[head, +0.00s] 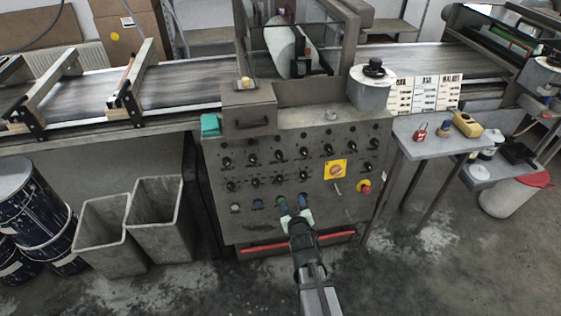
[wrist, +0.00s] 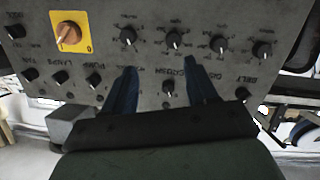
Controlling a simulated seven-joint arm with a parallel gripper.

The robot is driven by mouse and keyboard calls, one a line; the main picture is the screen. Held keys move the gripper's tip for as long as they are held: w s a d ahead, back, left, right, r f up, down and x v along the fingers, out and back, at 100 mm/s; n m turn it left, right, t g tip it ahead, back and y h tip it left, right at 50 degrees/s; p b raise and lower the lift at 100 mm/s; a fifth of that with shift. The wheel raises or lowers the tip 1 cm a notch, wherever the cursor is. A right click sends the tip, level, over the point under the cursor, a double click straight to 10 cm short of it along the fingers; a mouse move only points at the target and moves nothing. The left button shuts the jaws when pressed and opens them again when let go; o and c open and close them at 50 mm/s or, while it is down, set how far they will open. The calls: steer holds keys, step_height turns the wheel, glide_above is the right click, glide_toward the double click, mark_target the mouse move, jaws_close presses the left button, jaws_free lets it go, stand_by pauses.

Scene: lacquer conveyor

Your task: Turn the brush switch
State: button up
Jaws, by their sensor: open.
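The control panel (head: 330,190) fills the front of the conveyor machine. It carries rows of black knobs with white pointer marks. Their labels are too small to read in the head view and appear upside down in the wrist view, so I cannot tell which knob is the brush switch. My gripper (head: 293,207) is in front of the panel's lower middle, open and empty. In the wrist view, the two blue fingers of my gripper (wrist: 161,68) stand apart, with one black knob (wrist: 168,86) showing between them. I cannot tell whether the fingers touch the panel.
A yellow plate with a rotary switch (head: 335,169) and a red emergency button (head: 364,187) sit right of my gripper. A red bar (head: 265,246) runs along the panel's lower edge. Grey bins (head: 160,218) stand left; a side table (head: 437,138) stands right.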

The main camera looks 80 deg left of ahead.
mark_target(279, 158)
step_height(279, 158, up, 6)
steer(key=s+a+r+n+g+y, duration=0.1)
steer(key=s+y, duration=0.1)
steer(key=y, duration=0.2)
steer(key=a, duration=1.4)
steer(key=shift+w+f, duration=0.25)
steer(key=shift+c, duration=0.2)
steer(key=c, duration=1)
steer(key=shift+m, duration=0.3)
steer(key=m, duration=0.3)
steer(key=m+t, duration=0.1)
steer(key=m, duration=0.2)
steer(key=shift+s+t+h, duration=0.15)
steer(key=shift+t+h, duration=0.15)
steer(key=m, duration=0.6)
steer(key=shift+s+r+m+t+h, duration=0.1)
steer(key=shift+r+m+t+h, duration=0.1)
steer(key=shift+m+t+h, duration=0.15)
